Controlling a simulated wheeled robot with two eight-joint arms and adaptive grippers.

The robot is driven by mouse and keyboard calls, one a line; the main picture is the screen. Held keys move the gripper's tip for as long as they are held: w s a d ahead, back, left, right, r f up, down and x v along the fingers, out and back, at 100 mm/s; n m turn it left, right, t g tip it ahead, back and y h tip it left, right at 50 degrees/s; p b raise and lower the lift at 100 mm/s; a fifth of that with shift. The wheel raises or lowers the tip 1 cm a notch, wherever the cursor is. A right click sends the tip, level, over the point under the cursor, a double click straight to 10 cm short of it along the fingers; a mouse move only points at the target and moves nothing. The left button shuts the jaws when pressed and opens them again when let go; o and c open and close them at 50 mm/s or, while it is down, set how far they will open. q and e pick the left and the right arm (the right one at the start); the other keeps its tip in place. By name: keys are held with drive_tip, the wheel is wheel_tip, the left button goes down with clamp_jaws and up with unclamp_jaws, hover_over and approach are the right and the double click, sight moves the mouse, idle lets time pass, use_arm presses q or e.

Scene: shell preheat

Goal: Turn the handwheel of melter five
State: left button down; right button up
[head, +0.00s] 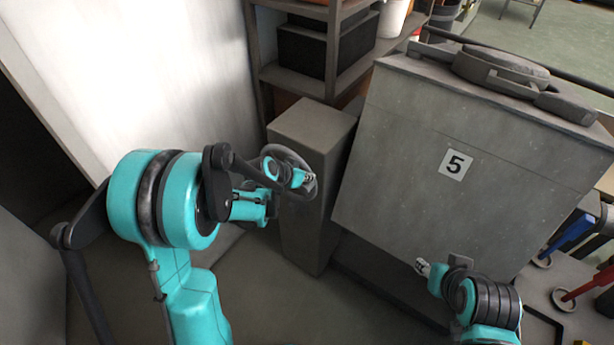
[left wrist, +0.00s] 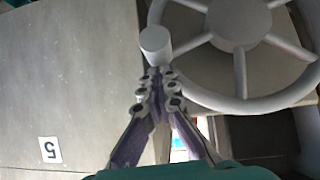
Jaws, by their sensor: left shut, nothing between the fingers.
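The melter (head: 440,170) is a large grey box with a "5" label (head: 455,165). Left of it, a grey pedestal (head: 310,215) carries the grey handwheel (head: 285,149), partly hidden by my left gripper (head: 309,181). In the left wrist view the spoked handwheel (left wrist: 239,18) fills the upper right, with a round knob (left wrist: 155,40) at its rim. There my left gripper (left wrist: 158,76) is shut and empty, its tips just below the knob; I cannot tell whether they touch. My right gripper (head: 422,268) is low before the melter's front, too small to read.
A shelf (head: 300,84) with dark boxes stands behind the pedestal. A pale panel (head: 140,70) is at the left. Tools with blue (head: 572,234) and red (head: 590,285) parts stand at the right edge. Grey floor shows in front of the pedestal.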

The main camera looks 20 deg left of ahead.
use_arm(q)
drive_tip(key=shift+s+d+f+y+b, duration=0.2)
drive_tip(key=shift+d+f+y+b, duration=0.1)
drive_tip(key=shift+d+f+b, duration=0.3)
wheel_tip(320, 180, down, 9)
drive_tip(key=d+m+t+y+b, duration=0.1)
drive_tip(key=m+y+b, duration=0.1)
drive_tip(key=b, duration=0.7)
drive_tip(key=shift+s+d+f+y, duration=0.15)
drive_tip(key=shift+s+d+y, duration=0.15)
drive_tip(key=shift+y, duration=0.1)
use_arm(e)
wheel_tip(320, 180, down, 11)
drive_tip(key=shift+d, duration=0.1)
use_arm(q)
drive_tip(key=s+d+r+p, duration=0.4)
drive_tip(key=s+r+p, duration=0.1)
drive_tip(key=s+r, duration=0.3)
drive_tip(key=shift+s+r, duration=0.15)
drive_tip(key=shift+s, duration=0.4)
use_arm(e)
wheel_tip(320, 180, up, 6)
drive_tip(key=s+d, duration=0.1)
drive_tip(key=shift+s+d+f, duration=0.2)
drive_tip(key=shift+d, duration=0.15)
